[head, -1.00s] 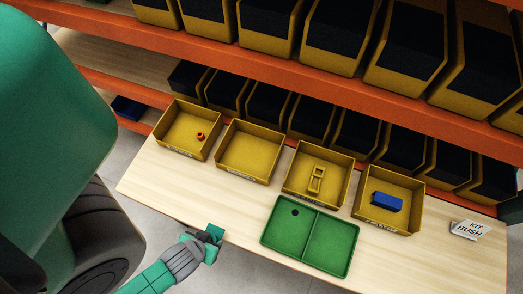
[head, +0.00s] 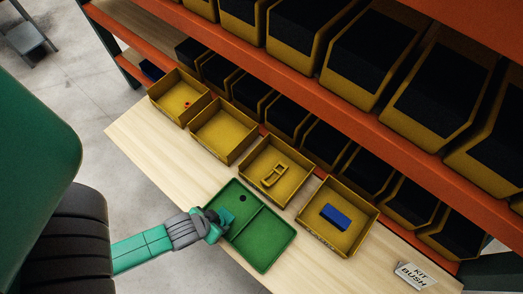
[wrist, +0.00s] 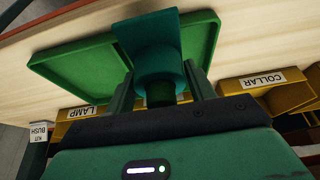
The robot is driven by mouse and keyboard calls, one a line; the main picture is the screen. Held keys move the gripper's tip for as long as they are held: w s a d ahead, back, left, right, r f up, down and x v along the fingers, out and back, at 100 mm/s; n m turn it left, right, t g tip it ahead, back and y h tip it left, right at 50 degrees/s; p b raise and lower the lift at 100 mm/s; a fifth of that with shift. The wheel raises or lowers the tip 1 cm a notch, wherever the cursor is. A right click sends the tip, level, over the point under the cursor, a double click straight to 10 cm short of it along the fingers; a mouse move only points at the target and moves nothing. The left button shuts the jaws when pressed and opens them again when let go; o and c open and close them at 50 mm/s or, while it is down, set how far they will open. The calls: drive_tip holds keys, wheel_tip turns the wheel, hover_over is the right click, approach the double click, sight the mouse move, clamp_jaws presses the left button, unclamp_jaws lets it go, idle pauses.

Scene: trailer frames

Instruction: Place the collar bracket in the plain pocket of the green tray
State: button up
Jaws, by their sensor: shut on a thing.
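My gripper (head: 214,225) is shut on the teal collar bracket (wrist: 150,38), which shows as a flat plate with a round collar between the fingers in the wrist view. In the head view the bracket (head: 226,216) is small and partly merged with the gripper. The green tray (head: 262,269) has two pockets split by a rib. The left pocket has a dark round spot (head: 242,198); the right pocket (head: 266,240) is plain. My gripper is over the left pocket's near-left edge. The bracket hides part of the tray (wrist: 75,62) in the wrist view; its exact height is unclear.
Behind the tray stand yellow bins: one with an orange part (head: 186,104), an empty one (head: 222,130), one with a yellow part (head: 273,175), one with a blue block (head: 336,216). Shelves rise behind.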

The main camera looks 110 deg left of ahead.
drive_tip(key=w, duration=0.5)
drive_tip(key=w+f, duration=0.1)
drive_tip(key=w, duration=0.3)
drive_tip(key=w+a+p, duration=0.1)
drive_tip(key=w, duration=0.4)
drive_tip(key=shift+w+f, duration=0.15)
drive_tip(key=shift+w, duration=0.15)
drive_tip(key=shift+w+f, duration=0.2)
drive_tip(key=shift+f, duration=0.7)
drive_tip(key=shift+w+f, duration=0.2)
drive_tip(key=shift+f, duration=0.7)
drive_tip(key=shift+f, duration=0.15)
drive_tip(key=o, duration=1.4)
drive_tip(key=shift+c, duration=0.2)
drive_tip(key=p+v, duration=0.1)
drive_tip(key=v, duration=1.1)
